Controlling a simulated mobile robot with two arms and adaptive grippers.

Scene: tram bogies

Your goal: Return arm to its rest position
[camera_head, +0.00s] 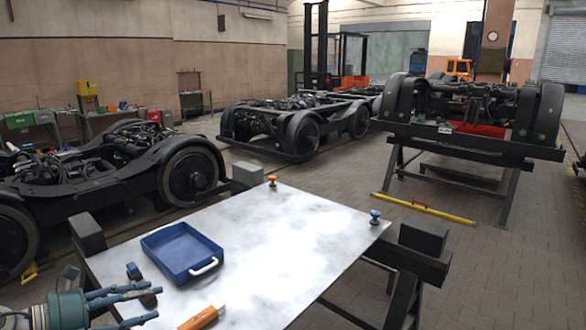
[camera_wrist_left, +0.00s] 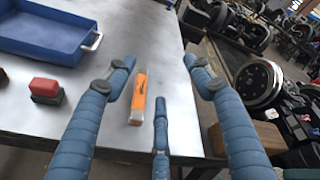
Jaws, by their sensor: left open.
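My left gripper (camera_head: 146,302) is low at the left in the head view, over the near left part of the metal table (camera_head: 290,240). Its blue fingers are spread and empty. In the left wrist view the open fingers (camera_wrist_left: 160,64) stand on either side of a slim orange object (camera_wrist_left: 138,98) lying on the tabletop, with nothing between them in contact that I can make out. The orange object also shows at the bottom of the head view (camera_head: 200,318). My right gripper is in neither view.
A blue tray (camera_head: 182,252) with a white handle sits on the table. Small blocks (camera_wrist_left: 45,88) lie near it. An orange knob (camera_head: 272,180) and a blue knob (camera_head: 375,216) stand at the table edges. Bogies (camera_head: 300,125) stand beyond. The table's right half is clear.

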